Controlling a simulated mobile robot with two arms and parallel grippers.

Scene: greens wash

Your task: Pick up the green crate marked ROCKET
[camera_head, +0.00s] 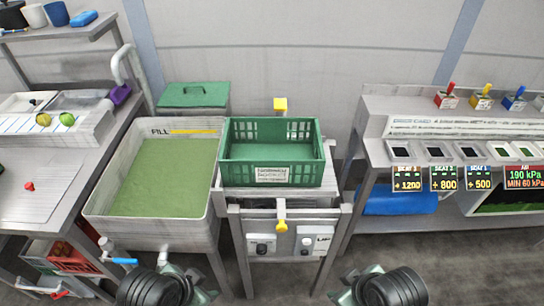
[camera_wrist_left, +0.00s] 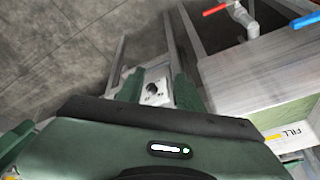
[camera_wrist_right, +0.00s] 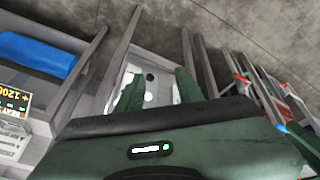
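The green crate (camera_head: 239,148), slatted and open-topped, stands upright on a metal stand right of the wash basin in the head view. It looks empty. A white label (camera_head: 286,174) is on its front, its print too small to read surely. My left gripper (camera_head: 192,282) is low in front, left of the crate and apart from it. Its green fingers stand apart and empty in the left wrist view (camera_wrist_left: 157,88). My right gripper (camera_head: 350,284) is low in front, right of the crate. Its fingers are also apart and empty in the right wrist view (camera_wrist_right: 158,88). Neither wrist view shows the crate.
The basin (camera_head: 98,212) marked FILL, with green contents, adjoins the crate on the left. A table stands left; a bench (camera_head: 376,150) with displays stands right. Floor is clear in front on the right.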

